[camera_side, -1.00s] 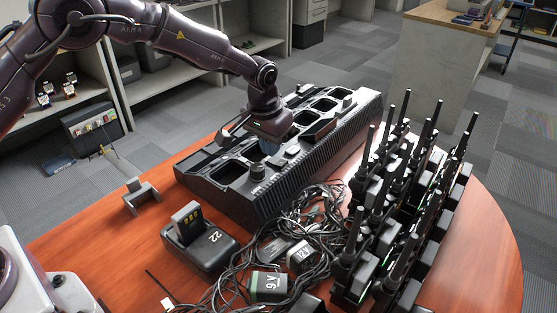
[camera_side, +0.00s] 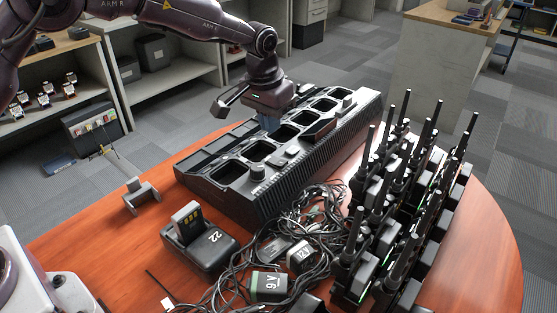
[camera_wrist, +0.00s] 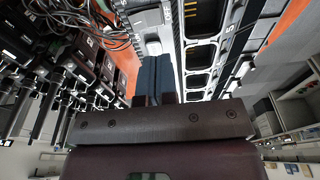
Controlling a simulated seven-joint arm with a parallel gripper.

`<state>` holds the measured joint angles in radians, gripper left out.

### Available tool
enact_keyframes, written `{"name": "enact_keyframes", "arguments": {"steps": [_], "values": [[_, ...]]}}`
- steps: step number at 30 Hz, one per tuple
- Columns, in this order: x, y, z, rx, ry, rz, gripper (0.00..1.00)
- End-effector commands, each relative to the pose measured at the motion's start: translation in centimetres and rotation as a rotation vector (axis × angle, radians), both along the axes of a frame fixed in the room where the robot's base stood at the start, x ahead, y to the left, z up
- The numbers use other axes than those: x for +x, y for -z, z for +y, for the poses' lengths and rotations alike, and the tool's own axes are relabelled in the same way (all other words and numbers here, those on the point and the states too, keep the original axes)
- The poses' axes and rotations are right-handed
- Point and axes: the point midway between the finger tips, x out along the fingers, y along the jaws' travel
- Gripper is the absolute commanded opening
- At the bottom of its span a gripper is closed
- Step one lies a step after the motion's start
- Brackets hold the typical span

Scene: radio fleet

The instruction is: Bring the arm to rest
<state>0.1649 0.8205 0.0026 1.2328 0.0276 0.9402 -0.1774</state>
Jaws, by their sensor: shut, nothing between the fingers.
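My gripper (camera_side: 271,124) hangs above the black multi-bay charger (camera_side: 292,190), over its row of open pockets. In the wrist view my gripper (camera_wrist: 154,72) shows its two blue-grey fingers pressed together with nothing between them. The charger (camera_wrist: 203,50) runs alongside the fingers there, its empty pockets to their right. From the side view the fingertips appear above the charger top; the exact gap is hard to tell.
Several radios (camera_side: 405,200) with upright antennas stand at the right. A small charger (camera_side: 200,245) holds a battery marked 22. A grey bracket (camera_side: 141,196) stands at left. The table's (camera_side: 85,240) left side is mostly clear.

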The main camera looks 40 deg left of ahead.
Motion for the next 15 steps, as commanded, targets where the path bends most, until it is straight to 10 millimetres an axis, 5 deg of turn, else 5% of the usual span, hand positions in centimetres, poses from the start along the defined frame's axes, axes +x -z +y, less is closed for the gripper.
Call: {"name": "enact_keyframes", "arguments": {"steps": [4, 8, 15], "values": [[-0.1, 0.1, 0.0, 0.002, 0.015, 0.002, 0.00], [-2.3, 1.8, 0.3, 0.013, 0.038, 0.066, 0.00], [-8.8, -2.9, 2.3, 0.014, 0.067, 0.089, 0.00]]}}
